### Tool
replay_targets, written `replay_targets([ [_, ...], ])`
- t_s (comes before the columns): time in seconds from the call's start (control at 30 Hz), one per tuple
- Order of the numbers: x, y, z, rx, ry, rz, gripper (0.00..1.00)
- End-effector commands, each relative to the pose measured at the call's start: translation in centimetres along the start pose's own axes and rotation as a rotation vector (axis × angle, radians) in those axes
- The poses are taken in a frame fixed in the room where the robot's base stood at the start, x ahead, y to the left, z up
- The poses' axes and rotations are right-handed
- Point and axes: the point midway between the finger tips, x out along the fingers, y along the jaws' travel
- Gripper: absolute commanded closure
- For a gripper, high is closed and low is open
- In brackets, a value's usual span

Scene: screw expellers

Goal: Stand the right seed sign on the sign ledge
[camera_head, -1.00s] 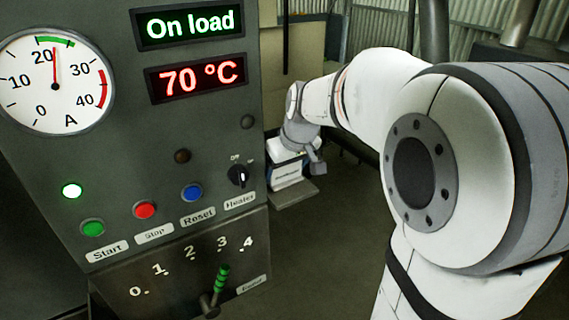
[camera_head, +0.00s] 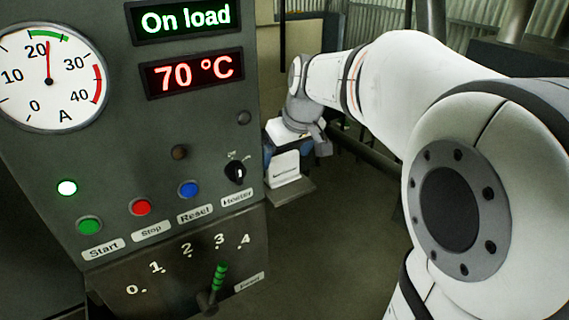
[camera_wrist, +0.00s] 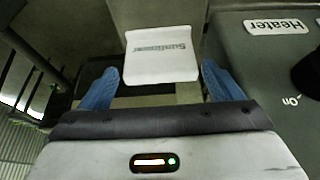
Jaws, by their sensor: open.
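A white sign reading "Sunflower" (camera_head: 285,170) stands nearly upright on a small grey ledge (camera_head: 298,191) beside the control panel in the head view. In the wrist view the sign (camera_wrist: 160,58) appears upside down, ahead of my gripper (camera_wrist: 160,72). The two blue fingers are spread, one on each side of the sign's near edge, with gaps showing on both sides. In the head view my gripper (camera_head: 284,148) is just above and around the sign's top; its fingers are partly hidden. No other seed sign can be made out.
The control panel (camera_head: 120,180) fills the left, close to my arm, with buttons, a heater knob (camera_head: 235,172) and a green-handled feed lever (camera_head: 218,278). A dark pipe (camera_head: 368,158) runs behind the gripper. Open floor (camera_head: 335,245) lies below the ledge.

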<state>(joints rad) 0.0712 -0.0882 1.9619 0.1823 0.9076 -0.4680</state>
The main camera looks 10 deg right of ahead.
Motion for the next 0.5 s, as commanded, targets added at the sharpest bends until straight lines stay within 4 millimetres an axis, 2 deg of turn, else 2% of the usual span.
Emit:
replay_targets([
  [0.1,-2.7,0.0,-0.1,0.000,0.006,0.002,0.14],
  [0.23,-5.2,0.0,0.0,-0.001,0.004,0.002,0.14],
  [0.4,-7.0,0.0,0.0,-0.001,0.002,0.001,0.14],
  [0.5,-7.3,-0.3,0.6,0.006,-0.004,0.002,0.14],
])
